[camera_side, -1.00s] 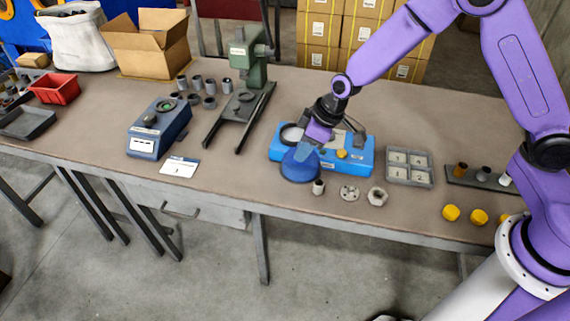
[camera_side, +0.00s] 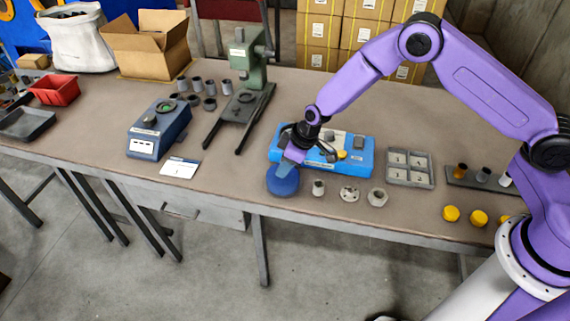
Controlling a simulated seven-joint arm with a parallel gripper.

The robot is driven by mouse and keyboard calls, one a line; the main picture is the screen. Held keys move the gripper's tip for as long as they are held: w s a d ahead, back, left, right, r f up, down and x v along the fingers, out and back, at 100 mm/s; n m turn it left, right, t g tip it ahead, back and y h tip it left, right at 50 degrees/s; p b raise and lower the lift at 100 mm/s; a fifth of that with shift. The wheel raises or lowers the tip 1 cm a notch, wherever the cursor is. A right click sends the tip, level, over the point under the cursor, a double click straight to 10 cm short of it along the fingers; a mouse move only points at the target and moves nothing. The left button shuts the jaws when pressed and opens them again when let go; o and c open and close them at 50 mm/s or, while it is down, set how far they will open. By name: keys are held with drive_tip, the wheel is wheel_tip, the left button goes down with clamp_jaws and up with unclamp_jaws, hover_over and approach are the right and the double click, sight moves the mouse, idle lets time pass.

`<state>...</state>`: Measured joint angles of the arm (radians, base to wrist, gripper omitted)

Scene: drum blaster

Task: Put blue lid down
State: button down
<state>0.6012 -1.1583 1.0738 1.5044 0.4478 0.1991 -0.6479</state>
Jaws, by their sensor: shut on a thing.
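The blue lid (camera_side: 284,185) is a round disc at the front edge of the table, just in front of the light-blue machine (camera_side: 351,170). My gripper (camera_side: 285,168) reaches down from the machine side and is shut on the lid. The lid's face looks tilted toward the camera. I cannot tell whether its lower edge touches the table. My gripper and wrist hide part of the light-blue machine's left end.
Small metal parts (camera_side: 349,193) stand right of the lid. Further right are a grey four-compartment tray (camera_side: 411,169) and yellow pieces (camera_side: 451,213). A dark-blue device (camera_side: 158,128), a white card (camera_side: 180,168) and a green press (camera_side: 250,62) stand left. Bare table lies between card and lid.

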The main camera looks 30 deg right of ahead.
drive_tip(key=shift+f, duration=0.1)
drive_tip(key=c, duration=0.9)
unclamp_jaws()
drive_tip(key=shift+o, duration=0.2)
drive_tip(key=v, duration=1.1)
drive_tip(key=s+r+n+g, duration=0.1)
drive_tip(key=s+r, duration=0.3)
drive_tip(key=s, duration=0.2)
drive_tip(key=s+r+g, duration=0.1)
drive_tip(key=s+r, duration=0.3)
drive_tip(key=s, duration=0.2)
drive_tip(key=s+d+r+n+h, duration=0.1)
drive_tip(key=s+d, duration=0.3)
drive_tip(key=s, duration=0.3)
drive_tip(key=s+d+r+h, duration=0.1)
drive_tip(key=s+d+r, duration=0.1)
drive_tip(key=s+d, duration=0.2)
drive_tip(key=s+d+r+n+g, duration=0.1)
drive_tip(key=s+d, duration=0.3)
drive_tip(key=s, duration=0.7)
drive_tip(key=shift+d+r+n+h, duration=0.3)
drive_tip(key=shift+r+h, duration=0.1)
drive_tip(key=shift+r, duration=0.25)
drive_tip(key=shift+a, duration=0.1)
